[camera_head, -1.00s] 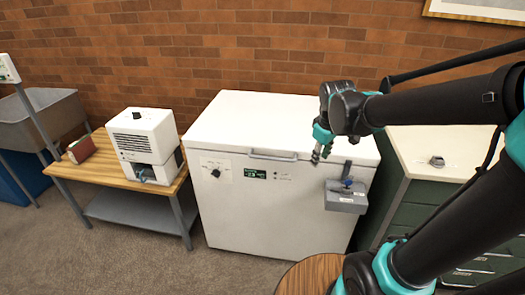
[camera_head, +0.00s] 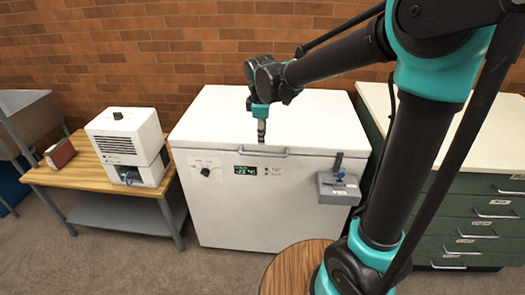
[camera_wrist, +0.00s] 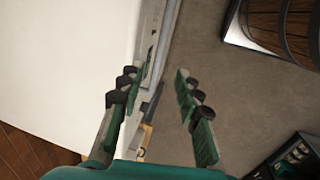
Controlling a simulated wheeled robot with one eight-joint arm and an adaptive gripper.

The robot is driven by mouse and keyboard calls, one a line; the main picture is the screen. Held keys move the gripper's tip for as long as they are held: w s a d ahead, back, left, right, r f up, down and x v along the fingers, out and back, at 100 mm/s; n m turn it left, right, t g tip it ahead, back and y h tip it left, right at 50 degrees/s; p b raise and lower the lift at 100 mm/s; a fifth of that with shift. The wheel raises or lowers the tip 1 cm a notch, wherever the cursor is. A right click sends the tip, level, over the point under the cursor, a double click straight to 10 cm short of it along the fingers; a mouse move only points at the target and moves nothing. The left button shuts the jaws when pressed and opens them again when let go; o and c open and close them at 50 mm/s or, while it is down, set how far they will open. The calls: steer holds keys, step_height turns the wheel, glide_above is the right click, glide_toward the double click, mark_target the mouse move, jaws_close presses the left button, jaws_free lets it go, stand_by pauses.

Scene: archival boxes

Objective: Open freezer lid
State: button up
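The white chest freezer (camera_head: 250,205) stands against the brick wall with its lid (camera_head: 310,115) shut. A grey bar handle (camera_head: 232,150) runs along the lid's front edge. My gripper (camera_head: 261,138) points down just at this front edge, over the handle. In the wrist view my gripper (camera_wrist: 155,88) is open, its two green fingers apart. The white lid (camera_wrist: 65,60) lies to the left there, and its edge passes between the fingers. I cannot tell whether either finger touches the handle.
A grey latch box (camera_head: 338,187) hangs on the freezer's front right. A wooden bench (camera_head: 65,175) with a white device (camera_head: 125,145) stands left. Green drawers with a pale top (camera_head: 450,130) stand right. A round wooden top (camera_head: 290,268) is in front.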

mark_target(263, 154)
steer(key=f, duration=0.3)
steer(key=w+f, duration=0.1)
steer(key=f, duration=0.4)
steer(key=shift+w+f, duration=0.35)
jaws_close()
